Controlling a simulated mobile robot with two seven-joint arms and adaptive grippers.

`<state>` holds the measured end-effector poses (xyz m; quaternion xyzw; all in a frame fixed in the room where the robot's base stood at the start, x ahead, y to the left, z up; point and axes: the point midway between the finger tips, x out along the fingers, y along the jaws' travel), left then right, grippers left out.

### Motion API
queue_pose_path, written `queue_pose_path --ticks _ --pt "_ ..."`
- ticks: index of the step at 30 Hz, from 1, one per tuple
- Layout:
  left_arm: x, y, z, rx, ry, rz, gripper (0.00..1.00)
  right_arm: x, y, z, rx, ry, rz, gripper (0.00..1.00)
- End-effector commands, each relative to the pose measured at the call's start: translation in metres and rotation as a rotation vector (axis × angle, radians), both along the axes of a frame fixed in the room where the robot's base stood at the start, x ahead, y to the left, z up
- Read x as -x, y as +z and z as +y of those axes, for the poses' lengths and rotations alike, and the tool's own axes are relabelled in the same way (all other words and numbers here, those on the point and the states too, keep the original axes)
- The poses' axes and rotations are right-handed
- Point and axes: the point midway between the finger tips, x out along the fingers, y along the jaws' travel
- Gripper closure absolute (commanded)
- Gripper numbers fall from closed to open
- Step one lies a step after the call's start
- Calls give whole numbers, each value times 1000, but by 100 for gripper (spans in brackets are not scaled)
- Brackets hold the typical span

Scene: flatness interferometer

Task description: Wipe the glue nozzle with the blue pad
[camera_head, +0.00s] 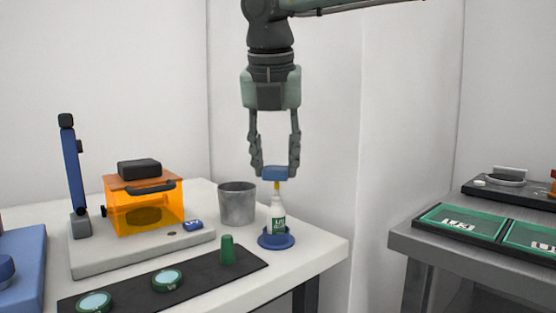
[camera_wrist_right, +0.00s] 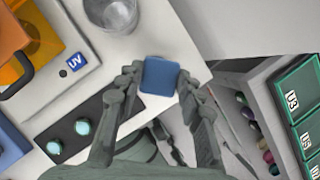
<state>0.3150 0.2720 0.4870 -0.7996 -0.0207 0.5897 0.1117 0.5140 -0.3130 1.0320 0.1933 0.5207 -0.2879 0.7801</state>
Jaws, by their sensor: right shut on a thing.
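My right gripper (camera_head: 274,168) is shut on the blue pad (camera_head: 274,173), which lies flat between its fingertips. In the right wrist view the pad (camera_wrist_right: 160,77) shows as a blue square between the fingers. The glue bottle (camera_head: 278,216), white with a green label, stands upright in a blue round holder (camera_head: 276,241) near the table's right corner. Its yellow nozzle (camera_head: 277,186) points up directly under the pad; the pad appears to touch or nearly touch its tip. In the right wrist view the pad hides the bottle.
A grey metal cup (camera_head: 237,203) stands just left of the bottle. A black mat (camera_head: 200,274) holds a green cylinder (camera_head: 228,250) and two round green-rimmed discs. An orange box instrument (camera_head: 144,206) stands farther left. A grey bench (camera_head: 430,243) with green trays is at right.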

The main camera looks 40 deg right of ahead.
Motion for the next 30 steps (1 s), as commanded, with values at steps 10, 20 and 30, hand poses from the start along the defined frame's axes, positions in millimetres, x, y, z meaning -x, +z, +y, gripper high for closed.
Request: queue_pose_path --ticks 10,20,30 --pt "0 0 0 0 0 0 60 0 0 4 0 0 -1 87" --pt "0 -2 0 0 0 0 60 0 0 -7 1 0 -1 87" --pt "0 -2 0 0 0 0 60 0 -1 -2 1 1 -1 87"
